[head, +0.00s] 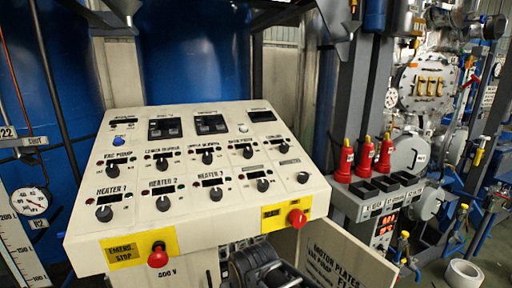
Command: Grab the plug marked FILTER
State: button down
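Three red plugs with yellow tops stand upright in a row on the grey socket box (350,207), right of the control panel: a left plug (345,162), a middle plug (365,158) and a right plug (385,154). They carry small light markings that I cannot read, so I cannot tell which says FILTER. My gripper (262,268) seems to be the dark part at the bottom centre, below the panel and left of and lower than the plugs. It is cut off by the frame edge. Its fingers cannot be made out, and it is apart from the plugs.
The sloped white control panel (230,174) with knobs fills the left and centre. A red emergency stop button (158,256) and another red knob (297,218) stick out of its front. Black sockets (385,184) lie before the plugs. A lettered plate (340,262) stands below; pipes crowd the right.

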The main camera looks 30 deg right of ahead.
aim_at(386, 148)
jog(key=z, duration=1.95)
jog(key=k, duration=0.5)
jog(key=z, duration=1.2)
jog(key=i, duration=2.6)
jog(key=u, duration=3.95)
